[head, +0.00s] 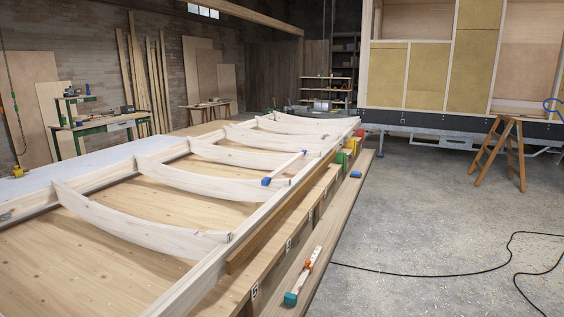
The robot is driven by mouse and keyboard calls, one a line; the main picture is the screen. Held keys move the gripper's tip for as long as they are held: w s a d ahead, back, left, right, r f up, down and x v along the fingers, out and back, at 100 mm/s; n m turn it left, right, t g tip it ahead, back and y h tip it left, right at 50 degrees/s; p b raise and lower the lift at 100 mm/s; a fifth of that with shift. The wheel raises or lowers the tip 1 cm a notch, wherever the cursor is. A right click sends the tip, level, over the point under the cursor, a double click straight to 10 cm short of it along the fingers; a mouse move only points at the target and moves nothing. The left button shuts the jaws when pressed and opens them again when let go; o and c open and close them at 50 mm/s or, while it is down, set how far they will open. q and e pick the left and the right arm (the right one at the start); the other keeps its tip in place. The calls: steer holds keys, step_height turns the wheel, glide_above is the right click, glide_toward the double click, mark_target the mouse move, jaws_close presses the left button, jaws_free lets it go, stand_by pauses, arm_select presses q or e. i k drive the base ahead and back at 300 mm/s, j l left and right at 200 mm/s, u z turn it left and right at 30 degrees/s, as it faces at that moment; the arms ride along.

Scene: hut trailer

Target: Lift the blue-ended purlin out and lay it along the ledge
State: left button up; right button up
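A slim pale bar with a blue end (267,181) lies among the curved white ribs of a long timber frame; its shaft (288,166) slants up and away to the right. I take it as the blue-ended purlin, but its seating is too small to tell. A long wooden ledge (330,234) runs along the frame's right side. A small blue piece (355,174) lies on its far part. A pale bar with a teal end (290,298) and an orange-red part (309,262) lies on its near part. Neither of my grippers is in view.
Green (341,158), yellow (350,144) and red (358,133) pieces sit at the frame's far right side. A black cable (420,274) lies on the concrete floor (430,215). A wooden sawhorse (505,150) stands at right. The floor between is mostly clear.

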mark_target(266, 181)
steer(key=i+l+u, duration=0.1)
steer(key=i+l, duration=0.35)
steer(key=l, duration=0.25)
steer(key=i+l+u, duration=0.15)
steer(key=i+l, duration=0.3)
steer(key=l, duration=0.3)
steer(key=i+l+u, duration=0.15)
steer(key=l, duration=0.2)
steer(key=i+l, duration=0.25)
steer(key=l, duration=0.15)
steer(key=i+l+u, duration=0.15)
steer(key=l, duration=0.25)
steer(key=i+l, duration=0.15)
steer(key=l, duration=0.3)
steer(key=u, duration=0.35)
steer(key=i+l+u, duration=0.1)
steer(key=u, duration=0.25)
steer(key=l+u, duration=0.2)
steer(key=u, duration=0.15)
steer(key=l+u, duration=0.35)
steer(key=l, duration=0.45)
steer(key=l+u, duration=0.3)
steer(key=l, duration=0.55)
steer(key=k+l+u, duration=0.1)
steer(key=l+u, duration=0.25)
steer(key=l, duration=0.45)
